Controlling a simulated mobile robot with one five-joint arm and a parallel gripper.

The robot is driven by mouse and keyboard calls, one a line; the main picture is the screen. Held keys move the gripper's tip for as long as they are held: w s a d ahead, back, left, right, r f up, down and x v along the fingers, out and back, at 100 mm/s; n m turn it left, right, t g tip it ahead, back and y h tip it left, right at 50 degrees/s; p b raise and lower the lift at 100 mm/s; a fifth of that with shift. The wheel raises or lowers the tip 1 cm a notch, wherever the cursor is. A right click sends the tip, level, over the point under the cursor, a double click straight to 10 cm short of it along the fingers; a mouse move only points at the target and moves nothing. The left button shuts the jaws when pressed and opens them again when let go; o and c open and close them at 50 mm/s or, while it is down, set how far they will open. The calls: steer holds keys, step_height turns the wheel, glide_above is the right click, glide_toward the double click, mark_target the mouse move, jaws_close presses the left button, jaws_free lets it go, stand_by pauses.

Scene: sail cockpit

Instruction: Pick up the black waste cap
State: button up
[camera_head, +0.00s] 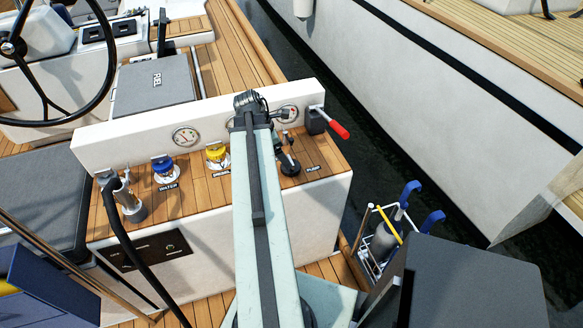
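A small dark round fitting that looks like the black waste cap (290,167) is on the wooden top of the white console (205,203), just right of my arm. No waste label is readable there. My pale arm rises through the middle and covers part of the console. Dark parts that seem to be my gripper (284,143) are close above the black fitting, mostly behind the arm. I cannot tell whether they touch it or whether the fingers are open.
A blue cap (164,168) marked WATER and a yellow cap (216,154) are left of my arm. A red-handled lever (335,127) stands right. A hose nozzle (128,200) is at the left end. A wire rack (380,245) is low right. Dark water lies beyond.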

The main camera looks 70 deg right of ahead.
steer(key=b+x, duration=0.7)
steer(key=x, duration=0.1)
steer(key=shift+d, duration=0.2)
steer(key=shift+r, duration=0.15)
steer(key=c, duration=1.6)
